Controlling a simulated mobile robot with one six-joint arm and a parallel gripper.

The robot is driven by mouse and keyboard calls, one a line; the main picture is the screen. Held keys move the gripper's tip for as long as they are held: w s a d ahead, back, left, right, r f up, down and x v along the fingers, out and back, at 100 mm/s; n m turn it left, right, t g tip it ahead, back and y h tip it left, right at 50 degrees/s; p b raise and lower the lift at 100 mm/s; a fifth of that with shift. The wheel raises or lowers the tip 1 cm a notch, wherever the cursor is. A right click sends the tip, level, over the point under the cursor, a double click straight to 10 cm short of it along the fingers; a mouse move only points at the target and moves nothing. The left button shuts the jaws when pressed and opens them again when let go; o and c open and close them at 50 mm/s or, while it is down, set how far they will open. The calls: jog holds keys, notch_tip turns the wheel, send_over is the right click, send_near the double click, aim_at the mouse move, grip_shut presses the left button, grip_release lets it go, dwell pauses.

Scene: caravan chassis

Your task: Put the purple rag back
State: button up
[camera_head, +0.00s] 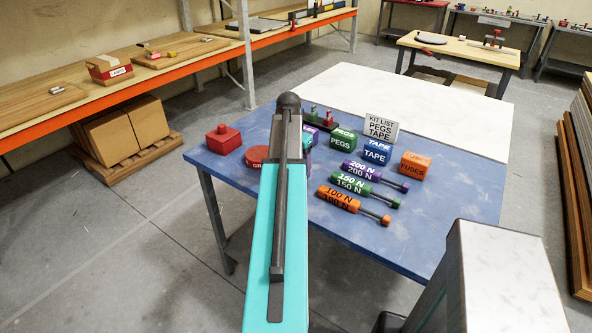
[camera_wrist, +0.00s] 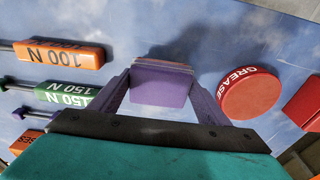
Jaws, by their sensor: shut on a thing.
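The purple rag (camera_wrist: 160,86) is a small folded block with pale layered edges, between my fingertips in the wrist view. My gripper (camera_wrist: 160,76) is shut on it, one finger on each side. A dark shadow lies on the blue table top just beyond the rag, and I cannot tell how high the rag is above it.
The blue table (camera_head: 460,205) holds a red GREASE tin (camera_wrist: 250,93), orange (camera_head: 339,199), green (camera_head: 351,183) and purple (camera_head: 363,170) torque tools, PEGS (camera_head: 341,141), TAPE (camera_head: 376,155) and FUSES (camera_head: 414,166) boxes, a kit sign (camera_head: 381,127) and a red block (camera_head: 223,140).

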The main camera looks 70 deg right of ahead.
jog(key=shift+f+p, duration=0.4)
jog(key=shift+f, duration=0.95)
jog(key=shift+f, duration=0.1)
jog(key=o, duration=0.9)
jog(key=shift+w+a+r+b, duration=0.1)
jog(key=shift+a+r+b, duration=0.25)
jog(key=shift+r, duration=1.7)
jog(key=shift+a+r+b, duration=0.1)
jog(key=shift+r+b, duration=0.4)
jog(key=shift+r, duration=1.5)
jog(key=shift+w+a+r+b, duration=0.1)
jog(key=shift+a+r+b, duration=0.25)
jog(key=shift+r, duration=1.7)
jog(key=shift+d, duration=0.1)
